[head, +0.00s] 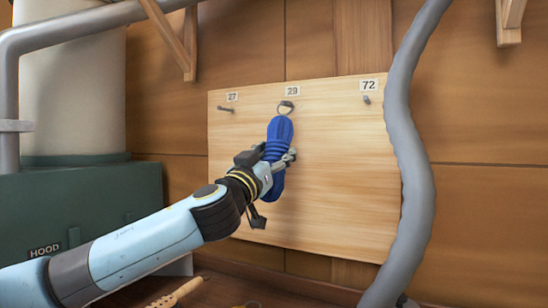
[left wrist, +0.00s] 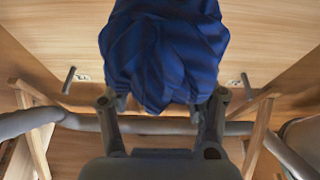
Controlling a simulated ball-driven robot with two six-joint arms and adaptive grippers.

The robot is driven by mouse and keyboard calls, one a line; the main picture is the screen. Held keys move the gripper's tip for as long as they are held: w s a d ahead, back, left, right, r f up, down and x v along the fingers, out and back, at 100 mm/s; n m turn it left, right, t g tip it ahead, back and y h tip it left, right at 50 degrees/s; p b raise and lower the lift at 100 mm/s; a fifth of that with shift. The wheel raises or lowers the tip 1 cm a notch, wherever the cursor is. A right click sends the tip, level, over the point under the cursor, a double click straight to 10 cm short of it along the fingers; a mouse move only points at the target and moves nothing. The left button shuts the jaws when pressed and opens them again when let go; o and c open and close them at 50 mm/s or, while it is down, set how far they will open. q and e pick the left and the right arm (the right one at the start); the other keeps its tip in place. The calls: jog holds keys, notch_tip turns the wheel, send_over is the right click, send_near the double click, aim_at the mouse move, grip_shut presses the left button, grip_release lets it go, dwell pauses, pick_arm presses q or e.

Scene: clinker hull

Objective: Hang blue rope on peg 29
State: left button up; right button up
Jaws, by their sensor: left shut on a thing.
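The blue rope (head: 279,130) is a bundled coil, held nearly upright in front of a pale wooden board (head: 335,150). A small pale loop (head: 285,107) tops it, just under the label 29 (head: 292,91). Peg 29 itself is not clearly seen, so I cannot tell whether the loop is around it or in front of it. My left gripper (head: 276,160) is shut on the rope's middle. In the left wrist view the rope (left wrist: 165,50) fills the top middle, beyond the gripper's fingers (left wrist: 162,108). My right gripper is not in view.
Peg 27 (head: 226,109) on the left and peg 72 (head: 367,100) on the right are bare. A thick grey hose (head: 405,130) hangs by the board's right edge. A green hood box (head: 85,205) stands at left. Wooden brackets (head: 178,38) are above.

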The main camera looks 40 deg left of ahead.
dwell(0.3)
pick_arm(q)
jog(key=o, duration=1.4)
jog(key=v, duration=1.2)
jog(key=shift+f, duration=0.1)
